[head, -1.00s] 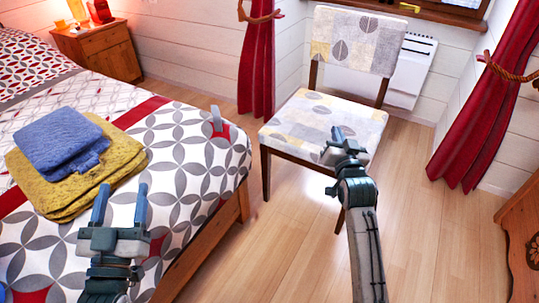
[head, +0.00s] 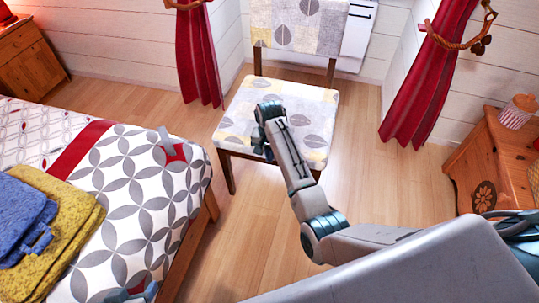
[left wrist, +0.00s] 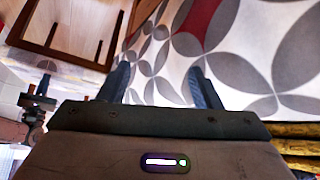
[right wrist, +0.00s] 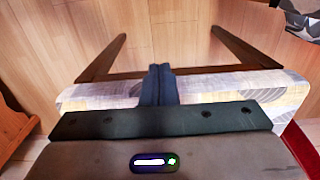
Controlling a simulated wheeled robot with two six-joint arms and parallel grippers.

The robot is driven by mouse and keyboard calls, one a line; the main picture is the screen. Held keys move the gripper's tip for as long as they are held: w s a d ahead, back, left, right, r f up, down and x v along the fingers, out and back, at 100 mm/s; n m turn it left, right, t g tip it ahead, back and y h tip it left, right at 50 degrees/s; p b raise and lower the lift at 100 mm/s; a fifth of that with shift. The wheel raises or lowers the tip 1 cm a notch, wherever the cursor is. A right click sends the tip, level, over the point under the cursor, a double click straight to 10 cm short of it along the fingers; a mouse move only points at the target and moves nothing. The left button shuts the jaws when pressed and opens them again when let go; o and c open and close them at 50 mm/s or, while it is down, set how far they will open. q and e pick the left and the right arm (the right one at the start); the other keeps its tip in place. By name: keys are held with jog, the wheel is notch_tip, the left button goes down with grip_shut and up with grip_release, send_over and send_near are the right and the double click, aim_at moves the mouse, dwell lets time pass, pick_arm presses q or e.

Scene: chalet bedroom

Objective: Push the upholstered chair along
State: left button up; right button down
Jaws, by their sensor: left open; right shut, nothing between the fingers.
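The upholstered chair (head: 235,120) stands on the wooden floor in the head view, its grey, white and yellow leaf-patterned back (head: 305,28) toward the far wall. My right arm reaches to the front of its seat. The right gripper (right wrist: 158,85) is shut and empty in the right wrist view, its fingertips at the seat's front edge (right wrist: 100,95); contact cannot be told. In the head view its fingers are mostly hidden by the arm. My left gripper (left wrist: 160,85) is open and empty over the bed cover, barely showing at the head view's bottom edge (head: 130,294).
The bed (head: 120,190) stands left of the chair, with folded yellow (head: 60,235) and blue (head: 22,215) cloths. Red curtains (head: 197,55) hang behind. A wooden cabinet (head: 478,165) stands at right. Bare floor (head: 385,185) lies between the chair and cabinet.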

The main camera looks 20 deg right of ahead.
pick_arm(q)
jog(key=shift+w+d+r+n+t+h+b, duration=0.15)
jog(key=shift+w+r+t+b, duration=0.2)
jog(key=shift+w+t+b, duration=0.35)
jog(key=shift+w+d+r+n+t+h+b, duration=0.1)
jog(key=shift+w+r+t+b, duration=0.25)
jog(key=shift+w+t, duration=0.65)
jog(key=shift+w+d+r+n+t+h+b, duration=0.15)
jog(key=shift+w+r+t+b, duration=0.2)
jog(key=shift+w+t+b, duration=0.35)
pick_arm(e)
jog(key=w+d+f, duration=0.2)
jog(key=w+f, duration=0.1)
jog(key=f, duration=0.6)
jog(key=shift+w+d, duration=0.15)
pick_arm(q)
jog(key=shift+p, duration=0.3)
pick_arm(e)
jog(key=shift+w+r, duration=0.1)
jog(key=shift+r, duration=0.05)
